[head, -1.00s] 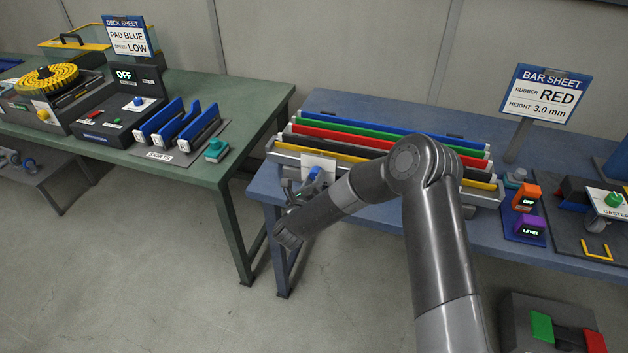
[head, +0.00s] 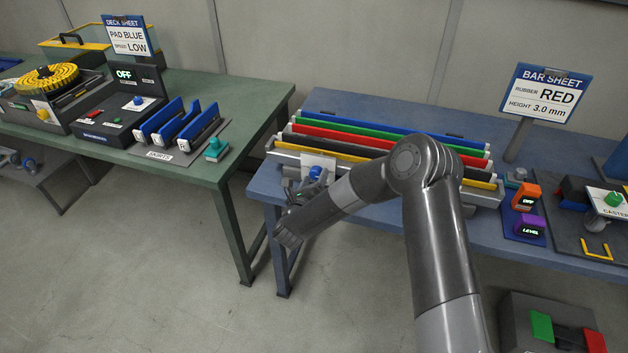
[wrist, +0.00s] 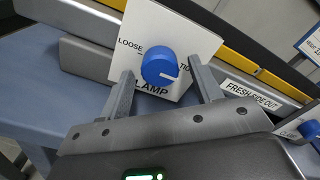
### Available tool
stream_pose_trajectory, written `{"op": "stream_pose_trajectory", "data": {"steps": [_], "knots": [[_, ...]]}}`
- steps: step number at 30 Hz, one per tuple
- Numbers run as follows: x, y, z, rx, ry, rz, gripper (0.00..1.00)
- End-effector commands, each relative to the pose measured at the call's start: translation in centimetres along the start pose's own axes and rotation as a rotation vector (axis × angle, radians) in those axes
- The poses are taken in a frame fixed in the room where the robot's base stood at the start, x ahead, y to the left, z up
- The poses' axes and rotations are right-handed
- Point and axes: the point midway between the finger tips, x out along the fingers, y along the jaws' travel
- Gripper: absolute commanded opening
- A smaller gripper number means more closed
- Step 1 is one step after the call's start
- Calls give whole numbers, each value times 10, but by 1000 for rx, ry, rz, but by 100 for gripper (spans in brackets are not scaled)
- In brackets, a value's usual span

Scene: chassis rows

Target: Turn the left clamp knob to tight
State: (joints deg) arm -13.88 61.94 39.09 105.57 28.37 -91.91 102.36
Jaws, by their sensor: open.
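The left clamp knob (wrist: 160,66) is blue and round, on a white plate (wrist: 203,42) lettered LOOSE at left, CLAMP below and a partly hidden word at right. The knob's white mark sits at its lower right, near the right-hand word. My open gripper (wrist: 161,68) has one finger on each side of the knob in the wrist view, with visible gaps; I cannot tell how deep the fingers reach. In the head view the knob (head: 316,173) shows at the left front of the bar fixture, beside my gripper (head: 300,188), whose fingertips are hard to make out.
Colored bars (head: 350,140) lie in the fixture behind the knob. A FRESH SIDE OUT label (wrist: 250,93) and another blue knob (wrist: 308,129) are at right in the wrist view. A BAR SHEET sign (head: 545,92) stands behind. Open floor separates the green table (head: 235,110).

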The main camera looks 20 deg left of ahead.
Motion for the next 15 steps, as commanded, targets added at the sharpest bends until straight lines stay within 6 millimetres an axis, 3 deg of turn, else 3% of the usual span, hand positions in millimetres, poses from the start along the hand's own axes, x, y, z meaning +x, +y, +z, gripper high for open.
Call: {"op": "stream_pose_trajectory", "data": {"steps": [5, 15], "knots": [[-7, 0, 1, 1, -1, 1, 59], [-71, 1, 0, 0, 0, 4, 59]]}}
